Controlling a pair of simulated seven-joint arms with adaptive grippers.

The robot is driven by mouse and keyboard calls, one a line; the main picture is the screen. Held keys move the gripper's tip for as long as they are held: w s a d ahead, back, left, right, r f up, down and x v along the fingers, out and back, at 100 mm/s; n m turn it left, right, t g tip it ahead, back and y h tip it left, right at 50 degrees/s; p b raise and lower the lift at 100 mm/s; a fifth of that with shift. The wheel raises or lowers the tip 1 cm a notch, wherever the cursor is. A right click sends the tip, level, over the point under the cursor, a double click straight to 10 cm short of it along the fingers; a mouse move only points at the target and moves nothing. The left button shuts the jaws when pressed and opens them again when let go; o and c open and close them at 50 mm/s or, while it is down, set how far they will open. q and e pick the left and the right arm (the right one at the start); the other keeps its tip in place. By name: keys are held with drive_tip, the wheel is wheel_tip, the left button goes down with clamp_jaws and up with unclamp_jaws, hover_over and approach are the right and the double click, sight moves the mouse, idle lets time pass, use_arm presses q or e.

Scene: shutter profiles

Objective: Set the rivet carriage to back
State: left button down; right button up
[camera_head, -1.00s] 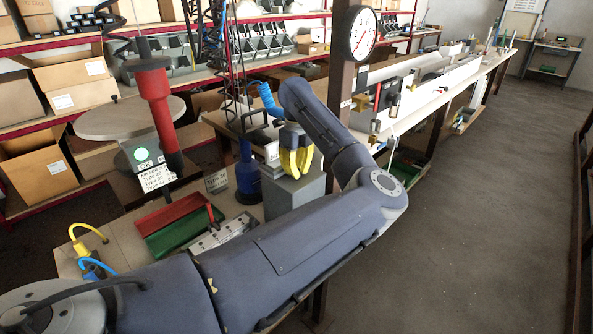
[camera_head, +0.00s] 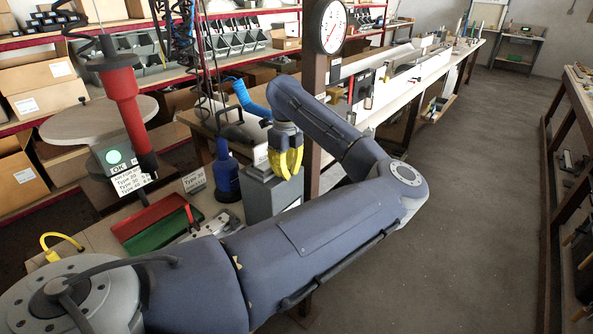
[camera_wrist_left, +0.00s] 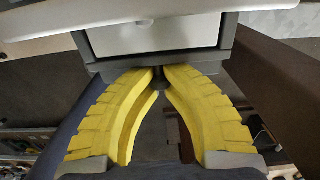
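A grey box-shaped fixture (camera_head: 262,200) stands at the right end of the near bench, with smaller grey blocks on top. My left gripper (camera_head: 286,174) hangs fingers-down at its right side, its yellow fingers drawn together. In the left wrist view, the fingertips (camera_wrist_left: 160,74) close from both sides on a small dark peg (camera_wrist_left: 159,82) under a grey plate (camera_wrist_left: 180,66). The peg appears to be the grip of the rivet carriage; the carriage itself is hard to make out. My left arm hides part of the bench. My right gripper is not in view.
A red and green tray (camera_head: 160,226) and a blue bottle-shaped tool (camera_head: 225,172) stand left of the fixture. A red hanging tool (camera_head: 130,108) is further left. A round gauge (camera_head: 327,26) sits on a post behind the gripper. Open floor (camera_head: 475,200) lies right.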

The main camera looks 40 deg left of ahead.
use_arm(q)
drive_tip(key=c, duration=1.6)
unclamp_jaws()
drive_tip(key=shift+d, duration=0.4)
drive_tip(key=o, duration=0.3)
drive_tip(key=shift+a, duration=0.15)
drive_tip(key=shift+o, duration=0.2)
wheel_tip(320, 180, up, 12)
